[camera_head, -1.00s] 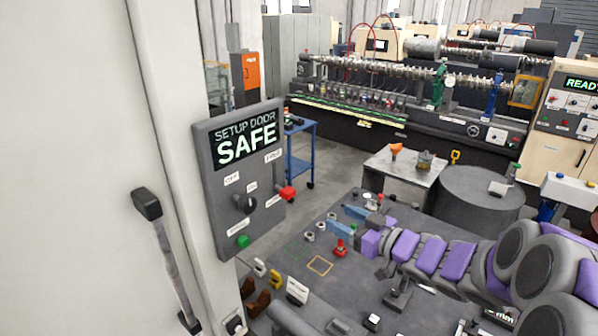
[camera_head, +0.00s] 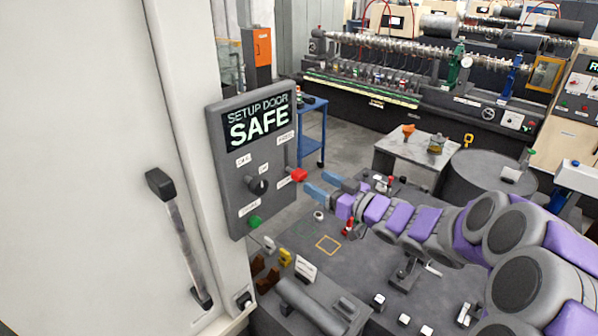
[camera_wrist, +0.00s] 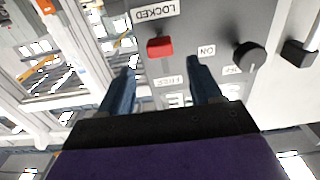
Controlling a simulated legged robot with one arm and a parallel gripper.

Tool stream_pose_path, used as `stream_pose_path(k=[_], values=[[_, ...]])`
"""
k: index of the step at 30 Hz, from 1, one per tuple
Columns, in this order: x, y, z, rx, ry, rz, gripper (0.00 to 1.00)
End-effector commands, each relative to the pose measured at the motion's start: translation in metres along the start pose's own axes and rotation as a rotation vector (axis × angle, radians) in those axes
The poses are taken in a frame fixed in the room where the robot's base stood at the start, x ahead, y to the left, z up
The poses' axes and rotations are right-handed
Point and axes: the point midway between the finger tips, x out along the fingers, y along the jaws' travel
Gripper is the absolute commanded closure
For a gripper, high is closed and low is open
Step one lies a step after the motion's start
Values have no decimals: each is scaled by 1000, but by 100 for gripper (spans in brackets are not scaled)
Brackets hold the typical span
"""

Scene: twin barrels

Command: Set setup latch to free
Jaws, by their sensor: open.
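The setup latch is a red block handle (camera_head: 298,175) on the right edge of the grey control panel (camera_head: 238,205), beside the lower LOCKED label. The FREE label (camera_head: 285,136) is above it. The panel's screen (camera_head: 258,122) reads SETUP DOOR SAFE. My gripper (camera_head: 320,186) is open, its blue fingers just right of the red handle and pointing at the panel. In the wrist view the picture is upside down. The red handle (camera_wrist: 160,47) lies beyond and between my open fingertips (camera_wrist: 163,70), apart from them, near the LOCKED label (camera_wrist: 155,13).
A black selector knob (camera_head: 258,185) and a green button (camera_head: 255,221) sit on the panel left of the latch. A white door with a long handle (camera_head: 180,235) is at left. A dark bench (camera_head: 300,240) with small parts lies below my arm. A blue cart (camera_head: 311,140) stands behind.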

Motion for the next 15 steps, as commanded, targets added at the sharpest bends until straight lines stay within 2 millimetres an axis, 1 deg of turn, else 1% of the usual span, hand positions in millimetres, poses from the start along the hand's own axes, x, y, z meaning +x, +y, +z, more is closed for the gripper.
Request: stream_pose_path(k=[1, 9, 15], values=[[9, -1, -1, -1, 2, -4, 36], [47, -2, -1, -1, 0, -3, 36], [68, -1, 0, 0, 0, -2, 36]])
